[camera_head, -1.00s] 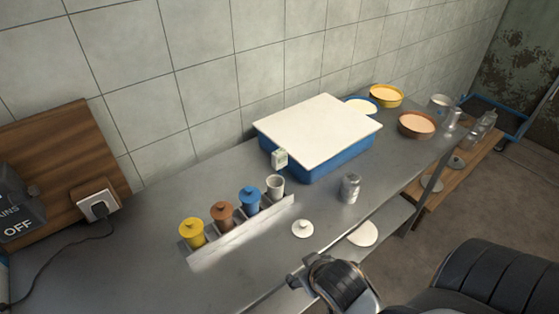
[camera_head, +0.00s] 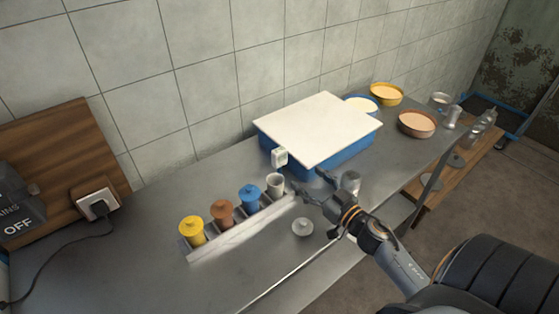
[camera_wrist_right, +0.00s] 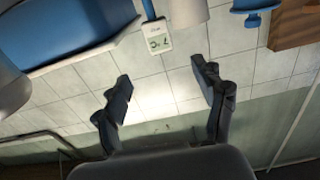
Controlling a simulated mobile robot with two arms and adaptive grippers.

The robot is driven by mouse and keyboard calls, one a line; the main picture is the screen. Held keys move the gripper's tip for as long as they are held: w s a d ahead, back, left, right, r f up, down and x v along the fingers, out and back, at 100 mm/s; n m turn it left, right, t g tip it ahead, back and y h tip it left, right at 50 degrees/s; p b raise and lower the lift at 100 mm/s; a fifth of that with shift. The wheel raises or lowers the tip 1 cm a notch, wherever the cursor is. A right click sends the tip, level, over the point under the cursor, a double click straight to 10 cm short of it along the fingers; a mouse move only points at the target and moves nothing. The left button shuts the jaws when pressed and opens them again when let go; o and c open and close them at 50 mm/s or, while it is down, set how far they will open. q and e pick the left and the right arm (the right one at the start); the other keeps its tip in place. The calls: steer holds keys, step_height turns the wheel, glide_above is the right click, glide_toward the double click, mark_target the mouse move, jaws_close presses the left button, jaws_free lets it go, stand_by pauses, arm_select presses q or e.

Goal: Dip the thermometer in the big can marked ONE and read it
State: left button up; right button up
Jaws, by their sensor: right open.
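The small white thermometer (camera_head: 279,157) sits at the near left corner of the blue tub. In the right wrist view the thermometer (camera_wrist_right: 157,38) shows a small display whose figures I cannot read surely. My right gripper (camera_head: 310,183) is open and empty, just in front of the tub, between the white cup and a small metal can (camera_head: 350,182). In the wrist view its open fingers (camera_wrist_right: 164,80) are apart from the thermometer. No marking ONE is legible on any can. My left gripper is not in view.
The blue tub (camera_head: 344,156) has a white board (camera_head: 315,125) on top. A rack (camera_head: 225,240) holds yellow, brown and blue lidded pots and a white cup (camera_head: 275,184). Bowls (camera_head: 417,124) stand farther right. The bench's left front is clear.

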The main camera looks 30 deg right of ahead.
mark_target(282, 157)
steer(key=w, duration=0.3)
steer(key=w+p, duration=0.1)
steer(key=w, duration=0.5)
steer(key=shift+a, duration=0.4)
steer(key=w, duration=0.4)
steer(key=shift+w+a+f+p, duration=0.15)
steer(key=shift+w+p, duration=0.2)
steer(key=shift+s, duration=0.1)
steer(key=shift+c, duration=1.3)
steer(key=c, duration=1.1)
